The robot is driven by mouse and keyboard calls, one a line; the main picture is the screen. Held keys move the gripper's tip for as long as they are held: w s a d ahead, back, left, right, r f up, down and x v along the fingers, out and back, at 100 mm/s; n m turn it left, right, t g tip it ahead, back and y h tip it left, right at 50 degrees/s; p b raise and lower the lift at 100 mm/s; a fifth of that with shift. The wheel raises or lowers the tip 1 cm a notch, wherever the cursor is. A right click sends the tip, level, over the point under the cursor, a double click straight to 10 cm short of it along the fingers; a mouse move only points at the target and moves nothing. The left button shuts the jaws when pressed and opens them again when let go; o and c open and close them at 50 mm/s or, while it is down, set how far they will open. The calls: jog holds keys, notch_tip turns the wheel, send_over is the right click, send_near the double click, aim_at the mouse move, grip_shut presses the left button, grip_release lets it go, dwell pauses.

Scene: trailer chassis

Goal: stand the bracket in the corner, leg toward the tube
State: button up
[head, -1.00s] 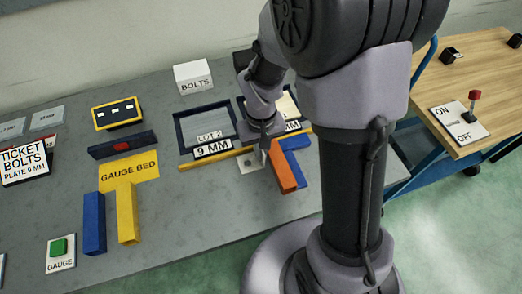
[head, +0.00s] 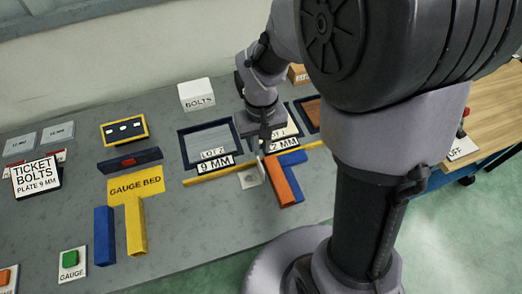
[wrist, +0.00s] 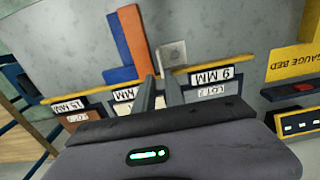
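The bracket (head: 249,179) is a small pale grey piece with a holed flat plate on the table and a thin upright leg. It stands left of the orange tube (head: 283,184), just in front of the yellow strip (head: 205,174). In the wrist view the bracket (wrist: 174,53) is beside the orange tube (wrist: 132,35), with its upright leg on the tube side and a narrow gap between them. My gripper (wrist: 160,79) points down at the leg. Its fingers look apart, with a gap between the tips; contact with the leg is unclear. My gripper (head: 260,146) is partly blurred into the background in the head view.
The yellow gauge bed (head: 135,190), a blue bar (head: 104,236) and a green button (head: 70,259) are left. Table between is clear.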

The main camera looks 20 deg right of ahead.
jog(key=s+a+r+m+t+y, duration=0.1)
jog(key=s+a+r+m+t, duration=0.1)
jog(key=s+r, duration=0.4)
jog(key=s+a+r+m+t+y, duration=0.1)
jog(key=s+a+r+m+t, duration=0.1)
jog(key=s+r, duration=0.5)
notch_tip(320, 180, up, 4)
jog(key=shift+f+t, duration=0.25)
jog(key=shift+t, duration=0.65)
jog(key=shift+w, duration=0.1)
